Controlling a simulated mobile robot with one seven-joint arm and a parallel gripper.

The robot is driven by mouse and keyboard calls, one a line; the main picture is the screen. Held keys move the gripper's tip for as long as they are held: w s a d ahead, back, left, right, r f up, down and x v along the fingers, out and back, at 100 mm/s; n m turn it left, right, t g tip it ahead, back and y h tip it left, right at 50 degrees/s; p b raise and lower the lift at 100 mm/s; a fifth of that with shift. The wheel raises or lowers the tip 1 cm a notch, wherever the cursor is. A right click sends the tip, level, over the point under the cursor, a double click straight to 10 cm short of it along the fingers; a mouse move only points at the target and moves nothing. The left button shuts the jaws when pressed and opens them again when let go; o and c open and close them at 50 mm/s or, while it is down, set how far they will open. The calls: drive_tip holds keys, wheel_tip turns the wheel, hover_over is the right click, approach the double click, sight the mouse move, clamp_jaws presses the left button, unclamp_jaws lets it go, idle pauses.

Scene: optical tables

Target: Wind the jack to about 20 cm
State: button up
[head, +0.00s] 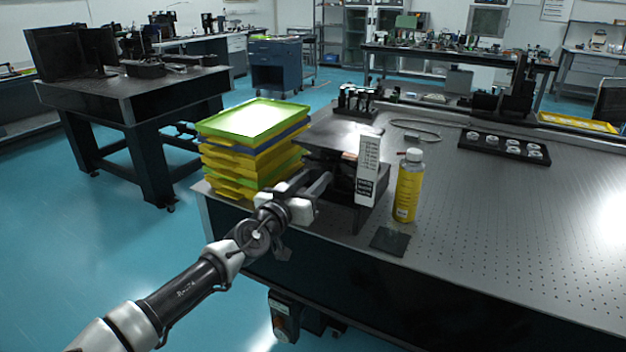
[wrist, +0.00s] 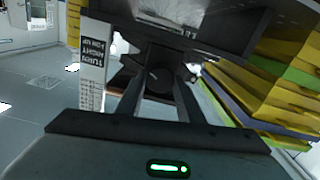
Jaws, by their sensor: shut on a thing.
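The jack (head: 342,138) stands near the left front edge of the perforated table, with a flat dark top plate raised above its base. A white height scale (head: 368,165) stands upright at its right side; its marks are too small to read here. The scale is also on the left of the wrist view (wrist: 92,65), upside down. My gripper (head: 326,180) reaches the jack's front from the left. In the wrist view its fingers (wrist: 158,88) are shut on the jack's round dark knob (wrist: 160,78), under the plate. The jack's linkage is mostly hidden.
A stack of yellow, green and blue trays (head: 250,145) stands close to the left of the jack and my gripper. A yellow bottle with a white cap (head: 408,187) stands right of the scale. A small dark pad (head: 390,241) lies in front. The table's right side is mostly clear.

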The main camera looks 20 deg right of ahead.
drive_tip(key=shift+n+p, duration=0.9)
drive_tip(key=shift+n, duration=2.2)
drive_tip(key=o, duration=1.1)
drive_tip(key=p+v, duration=0.1)
drive_tip(key=v, duration=1.6)
drive_tip(key=shift+s+a+p, duration=0.15)
drive_tip(key=shift+s+p, duration=0.05)
drive_tip(key=shift+p, duration=0.1)
